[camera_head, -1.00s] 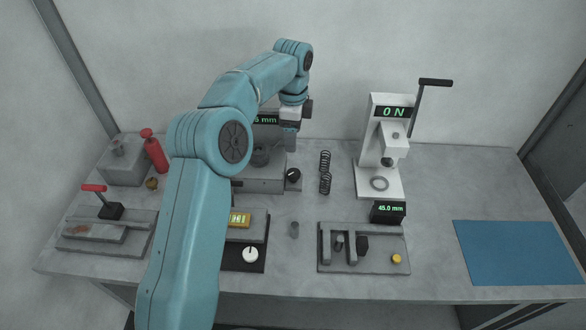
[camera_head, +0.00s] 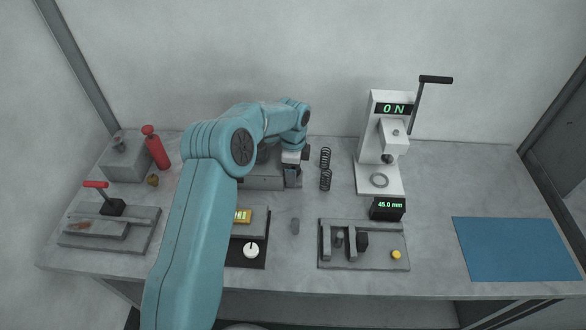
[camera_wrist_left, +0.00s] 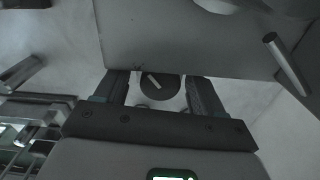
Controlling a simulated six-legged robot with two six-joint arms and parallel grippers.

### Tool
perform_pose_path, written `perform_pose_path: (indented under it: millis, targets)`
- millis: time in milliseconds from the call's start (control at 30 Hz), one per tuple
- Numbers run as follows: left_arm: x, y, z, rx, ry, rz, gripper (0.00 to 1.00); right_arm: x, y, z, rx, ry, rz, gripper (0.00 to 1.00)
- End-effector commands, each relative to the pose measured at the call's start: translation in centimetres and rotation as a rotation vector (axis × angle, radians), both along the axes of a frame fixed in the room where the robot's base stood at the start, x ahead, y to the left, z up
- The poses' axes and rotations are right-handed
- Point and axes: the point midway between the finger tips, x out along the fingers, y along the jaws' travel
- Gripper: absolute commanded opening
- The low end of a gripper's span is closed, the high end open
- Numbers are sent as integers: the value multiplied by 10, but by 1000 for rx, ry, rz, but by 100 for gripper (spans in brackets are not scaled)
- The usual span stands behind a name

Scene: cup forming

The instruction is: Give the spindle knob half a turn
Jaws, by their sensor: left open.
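The spindle knob shows in the left wrist view as a dark round knob (camera_wrist_left: 158,82) with a pale pointer line. It sits on a light base beside the grey spindle machine (camera_head: 262,183). My left gripper (camera_head: 292,178) points down over the knob's place and hides the knob in the head view. In the wrist view my left gripper (camera_wrist_left: 160,93) is open, with one finger on each side of the knob. I cannot tell whether the fingertips reach down around it. My right gripper is not in view.
A white press (camera_head: 378,180) with a black lever is farther right. A blue mat (camera_head: 515,250) lies empty at right.

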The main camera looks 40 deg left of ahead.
Motion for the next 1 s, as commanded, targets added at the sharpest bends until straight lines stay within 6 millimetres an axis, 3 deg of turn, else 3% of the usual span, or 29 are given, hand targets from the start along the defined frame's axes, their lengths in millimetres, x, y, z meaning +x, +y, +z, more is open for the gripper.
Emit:
perform_pose_path:
  millis: [67, 100, 233, 267, 467, 800, 1000]
  targets:
    - [0, 0, 0, 0, 0, 0, 69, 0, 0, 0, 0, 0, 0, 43]
    - [0, 0, 0, 0, 0, 0, 62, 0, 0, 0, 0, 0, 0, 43]
    - [0, 0, 0, 0, 0, 0, 20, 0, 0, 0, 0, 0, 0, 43]
    - [0, 0, 0, 0, 0, 0, 14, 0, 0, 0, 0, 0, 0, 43]
    - [0, 0, 0, 1, 0, 3, 14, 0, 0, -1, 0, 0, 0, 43]
    - [-1, 1, 0, 1, 0, 254, 13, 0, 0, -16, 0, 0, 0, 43]
    - [-1, 1, 1, 1, 1, 266, 13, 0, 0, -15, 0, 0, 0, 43]
